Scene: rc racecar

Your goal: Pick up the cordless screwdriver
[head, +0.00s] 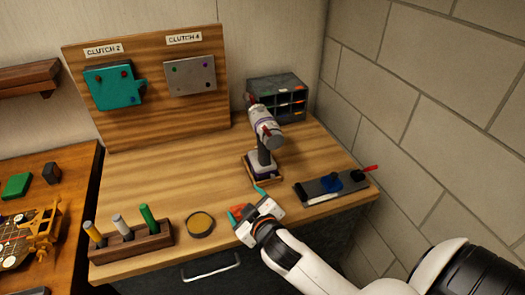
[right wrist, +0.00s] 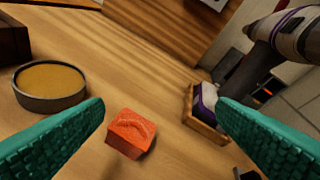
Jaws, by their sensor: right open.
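The cordless screwdriver (head: 265,137) stands upright in a small wooden holder (head: 254,173) on the workbench. It has a grey-white and purple body, a dark handle and a pale base. In the right wrist view the screwdriver (right wrist: 252,78) is at the upper right, partly hidden behind one finger. My left gripper is not in view.
An orange-red block (right wrist: 132,133) lies near the right gripper. A round tin (head: 200,223) and a wooden rack with several handled tools (head: 132,247) stand left. A grey tray with blue and red items (head: 330,187) lies right. A drawer organizer (head: 280,97) stands behind.

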